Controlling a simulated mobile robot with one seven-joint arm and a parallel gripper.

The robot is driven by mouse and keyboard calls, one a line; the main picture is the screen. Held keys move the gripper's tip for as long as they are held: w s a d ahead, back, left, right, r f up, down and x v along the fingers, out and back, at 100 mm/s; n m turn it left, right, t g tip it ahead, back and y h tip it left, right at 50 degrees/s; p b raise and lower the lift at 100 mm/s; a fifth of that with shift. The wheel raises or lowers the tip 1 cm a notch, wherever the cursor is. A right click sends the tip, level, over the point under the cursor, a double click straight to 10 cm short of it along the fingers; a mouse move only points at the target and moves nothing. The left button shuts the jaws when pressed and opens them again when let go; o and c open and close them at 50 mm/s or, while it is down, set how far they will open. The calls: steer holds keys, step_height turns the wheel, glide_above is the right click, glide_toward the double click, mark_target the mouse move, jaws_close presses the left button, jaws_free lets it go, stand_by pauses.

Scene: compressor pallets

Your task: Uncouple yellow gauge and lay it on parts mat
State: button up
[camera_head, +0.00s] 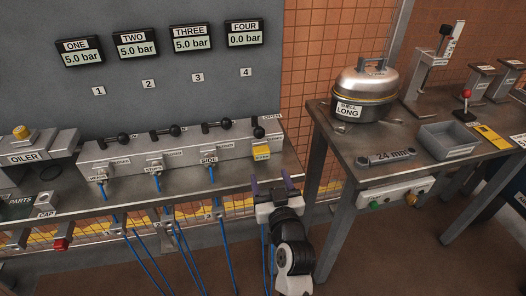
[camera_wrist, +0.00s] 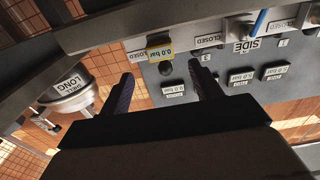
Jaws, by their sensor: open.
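The yellow gauge (camera_head: 261,152) sits on the front of the grey manifold (camera_head: 130,157), at its right end under number 4. In the wrist view the yellow-framed gauge (camera_wrist: 160,54) reads 0.0 bar and lies just beyond and between the fingertips. My gripper (camera_head: 271,183) is open and empty, in front of and below the gauge, apart from it; its two fingers also show in the wrist view (camera_wrist: 161,74). A dark mat labelled PARTS (camera_head: 18,203) lies at the left of the bench, partly cut off by the picture edge.
Blue hoses (camera_head: 157,182) hang from the other outlets. Displays ONE to THREE read 5.0 bar; FOUR (camera_head: 244,34) reads 0.0 bar. The fourth black lever (camera_head: 259,132) points differently from the others. A cap (camera_head: 45,199) and an oiler (camera_head: 24,157) stand left. A side table (camera_head: 350,146) holds a metal pot.

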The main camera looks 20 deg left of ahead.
mark_target(263, 157)
steer(key=shift+p+x, duration=0.75)
steer(key=shift+x, duration=3.7)
steer(key=shift+c, duration=0.2)
steer(key=shift+r, duration=0.1)
steer(key=c, duration=1.2)
steer(key=shift+b+v, duration=1)
steer(key=shift+v, duration=2)
steer(key=shift+c, duration=0.2)
